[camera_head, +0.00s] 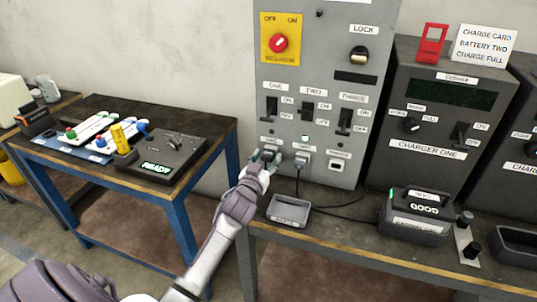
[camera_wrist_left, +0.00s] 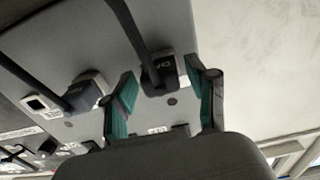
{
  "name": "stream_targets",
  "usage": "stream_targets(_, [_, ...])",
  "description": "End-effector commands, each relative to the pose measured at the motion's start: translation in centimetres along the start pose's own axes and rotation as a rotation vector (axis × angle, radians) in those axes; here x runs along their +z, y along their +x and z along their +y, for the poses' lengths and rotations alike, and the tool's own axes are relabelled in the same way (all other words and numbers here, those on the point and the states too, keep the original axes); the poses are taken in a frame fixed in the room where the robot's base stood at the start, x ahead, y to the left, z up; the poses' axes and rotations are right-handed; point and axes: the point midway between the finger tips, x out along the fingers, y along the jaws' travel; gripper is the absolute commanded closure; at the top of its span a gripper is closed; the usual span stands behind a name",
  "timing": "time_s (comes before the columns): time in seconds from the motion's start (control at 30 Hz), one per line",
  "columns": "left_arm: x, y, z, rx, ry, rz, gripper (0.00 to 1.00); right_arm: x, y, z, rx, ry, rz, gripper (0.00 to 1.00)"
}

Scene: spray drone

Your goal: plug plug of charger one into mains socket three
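The grey mains panel (camera_head: 325,60) stands upright at the back of the bench, with three sockets in a row low on its face. A dark plug (camera_wrist_left: 158,72) with white lettering sits in the leftmost socket. A second plug (camera_head: 302,158) sits in the middle socket; it also shows in the left wrist view (camera_wrist_left: 86,92). Socket three (camera_head: 338,165) is empty and also shows in the left wrist view (camera_wrist_left: 38,103). My left gripper (camera_head: 265,156) is open at the leftmost socket. Its teal fingers (camera_wrist_left: 165,95) stand either side of the dark plug, with gaps visible. My right gripper is out of view.
Charger one (camera_head: 430,105) stands right of the panel. A battery (camera_head: 415,215) and a small grey tray (camera_head: 289,211) are on the bench, with cables running near the tray. A side table (camera_head: 225,130) with a control box (camera_head: 165,157) stands at left.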

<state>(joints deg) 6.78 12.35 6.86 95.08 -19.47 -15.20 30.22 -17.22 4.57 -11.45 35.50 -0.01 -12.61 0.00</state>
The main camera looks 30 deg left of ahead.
Motion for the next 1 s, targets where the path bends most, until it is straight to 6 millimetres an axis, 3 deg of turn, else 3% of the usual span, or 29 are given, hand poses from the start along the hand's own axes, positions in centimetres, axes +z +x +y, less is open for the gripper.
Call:
stream_targets(0.03, [0.0,0.0,0.0,0.000,0.000,0.000,0.56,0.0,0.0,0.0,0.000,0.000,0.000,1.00])
stream_targets(0.3, [0.0,0.0,0.0,0.000,0.000,0.000,1.00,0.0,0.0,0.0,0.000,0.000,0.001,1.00])
stream_targets(1.0, [-0.1,-1.9,0.0,0.000,-0.001,-0.001,1.00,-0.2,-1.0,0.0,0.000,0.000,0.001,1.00])
